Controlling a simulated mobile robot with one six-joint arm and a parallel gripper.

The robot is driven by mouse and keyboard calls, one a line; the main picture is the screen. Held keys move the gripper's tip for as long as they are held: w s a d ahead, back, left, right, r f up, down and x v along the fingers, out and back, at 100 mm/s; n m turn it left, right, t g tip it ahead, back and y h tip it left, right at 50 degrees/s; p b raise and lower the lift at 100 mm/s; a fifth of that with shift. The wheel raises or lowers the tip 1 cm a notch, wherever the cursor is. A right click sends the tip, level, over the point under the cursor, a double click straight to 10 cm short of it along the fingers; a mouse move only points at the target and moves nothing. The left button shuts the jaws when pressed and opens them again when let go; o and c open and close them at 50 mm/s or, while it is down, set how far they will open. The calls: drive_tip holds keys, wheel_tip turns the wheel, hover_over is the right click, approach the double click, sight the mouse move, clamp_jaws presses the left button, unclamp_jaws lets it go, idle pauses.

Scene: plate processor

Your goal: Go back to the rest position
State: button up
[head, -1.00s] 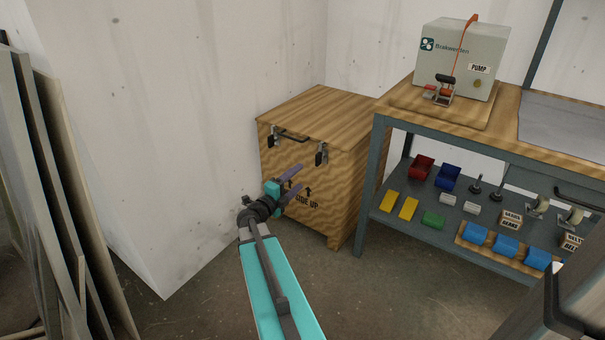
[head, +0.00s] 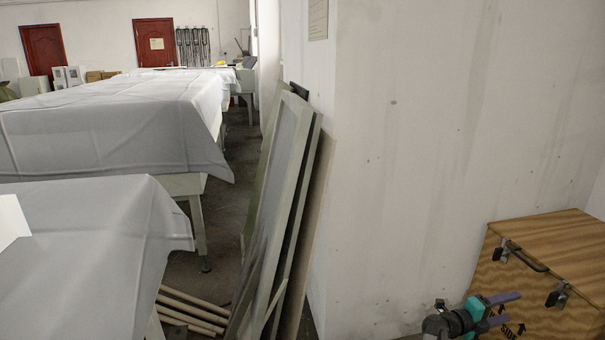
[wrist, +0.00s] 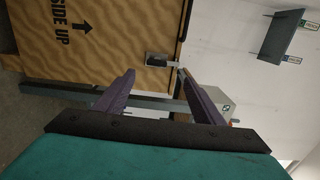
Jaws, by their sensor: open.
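My gripper (head: 508,309) shows at the bottom right of the head view, in front of the wooden crate. It is teal with two purple fingers, and the fingers are apart with nothing between them. In the wrist view my gripper (wrist: 155,82) is also open and empty. The wooden crate (head: 575,262) has a closed lid, a dark handle and metal latches. It fills the upper left of the wrist view (wrist: 120,45) with the words "SIDE UP" turned sideways. I cannot tell the exact gap between the fingers and the crate.
Tall panels (head: 285,185) lean on the white wall (head: 430,150) left of the crate. Tables under white cloths (head: 105,125) stand at the left, with a narrow aisle (head: 240,150) beside them. Loose wooden strips (head: 190,310) lie on the floor. Red doors (head: 155,42) are at the back.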

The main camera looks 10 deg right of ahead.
drive_tip(key=w+a+n+t+y+p, duration=0.3)
drive_tip(key=w+a+n+t+p, duration=0.35)
drive_tip(key=a, duration=0.65)
drive_tip(key=w+a+n+t+y+p, duration=0.35)
drive_tip(key=w+a+n+p, duration=0.3)
drive_tip(key=w+a, duration=0.45)
drive_tip(key=a+f+n+t+y+p, duration=0.1)
drive_tip(key=a+f+n+y+p, duration=0.3)
drive_tip(key=a, duration=0.7)
drive_tip(key=a+f+n+y+p, duration=0.2)
drive_tip(key=a+f+n+y, duration=0.35)
drive_tip(key=a, duration=0.65)
drive_tip(key=s+a+f+n+g+y+p, duration=0.2)
drive_tip(key=s+a+f+n+g, duration=0.2)
drive_tip(key=s+a, duration=0.3)
drive_tip(key=s+a+f+n+g+y+p, duration=0.25)
drive_tip(key=s+a+f+n, duration=0.2)
drive_tip(key=s, duration=0.55)
drive_tip(key=s+d+n+g+h, duration=0.1)
drive_tip(key=s+g, duration=0.4)
drive_tip(key=s, duration=0.5)
drive_tip(key=s+d+n+g+h, duration=0.1)
drive_tip(key=s+n+g, duration=0.3)
drive_tip(key=s, duration=0.7)
drive_tip(key=shift+d+r+g+b, duration=0.35)
drive_tip(key=shift+d+r+g, duration=0.1)
drive_tip(key=shift+d+g, duration=0.2)
